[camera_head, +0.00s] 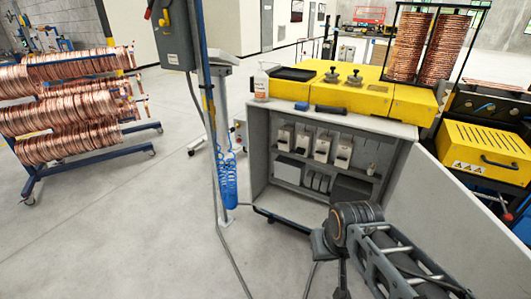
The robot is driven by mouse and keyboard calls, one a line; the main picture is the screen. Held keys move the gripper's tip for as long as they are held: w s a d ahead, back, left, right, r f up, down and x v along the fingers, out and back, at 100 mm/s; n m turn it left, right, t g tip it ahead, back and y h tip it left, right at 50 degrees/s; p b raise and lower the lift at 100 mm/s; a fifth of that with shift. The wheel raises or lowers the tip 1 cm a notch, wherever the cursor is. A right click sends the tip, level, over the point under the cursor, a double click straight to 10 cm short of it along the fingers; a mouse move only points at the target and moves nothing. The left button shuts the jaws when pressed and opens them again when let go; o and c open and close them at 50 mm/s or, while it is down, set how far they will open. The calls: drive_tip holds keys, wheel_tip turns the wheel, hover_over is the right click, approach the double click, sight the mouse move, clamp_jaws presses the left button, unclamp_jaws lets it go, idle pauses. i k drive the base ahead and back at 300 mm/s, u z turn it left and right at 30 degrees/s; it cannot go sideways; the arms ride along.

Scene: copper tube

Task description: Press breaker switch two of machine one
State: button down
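An open grey cabinet (257,150) stands under a yellow machine top (335,94). On its upper shelf is a row of several pale breaker units with small dark parts on top. The second breaker switch from the left (302,143) is upright between its neighbours. No number is readable on any of them. My arm comes in from the lower right, in front of the cabinet. What looks like my gripper (321,243) is a dark shape at the arm's end, below and apart from the breakers. Its fingers cannot be made out clearly.
The open cabinet door (456,206) stands to the right, close to my arm. A rack of copper coils (72,112) is at far left.

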sight(300, 150)
drive_tip(key=u, duration=0.3)
drive_tip(key=i, duration=0.95)
drive_tip(key=u, duration=0.05)
